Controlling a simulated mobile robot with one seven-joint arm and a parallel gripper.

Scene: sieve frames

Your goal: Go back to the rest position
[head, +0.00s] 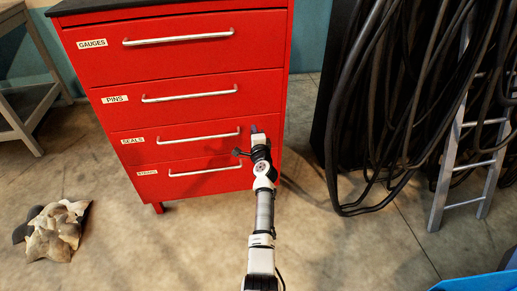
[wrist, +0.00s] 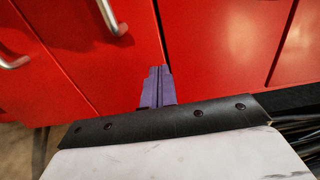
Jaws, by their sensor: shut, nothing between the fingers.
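My gripper (head: 254,130) is at the end of my arm, which reaches forward to the right part of a red drawer cabinet (head: 180,90). In the wrist view my gripper's purple fingers (wrist: 157,86) are together with nothing between them. The red drawer fronts fill the view behind them. I cannot tell whether the fingertips touch the cabinet.
The cabinet's drawers, labelled GAUGES, PINS, SEALS and one unclear word, look closed, with silver handles (head: 190,97). A crumpled cloth (head: 54,232) lies on the floor at left. Black hoses (head: 375,110) and a ladder (head: 458,150) stand at right. A grey bench (head: 25,80) is at far left.

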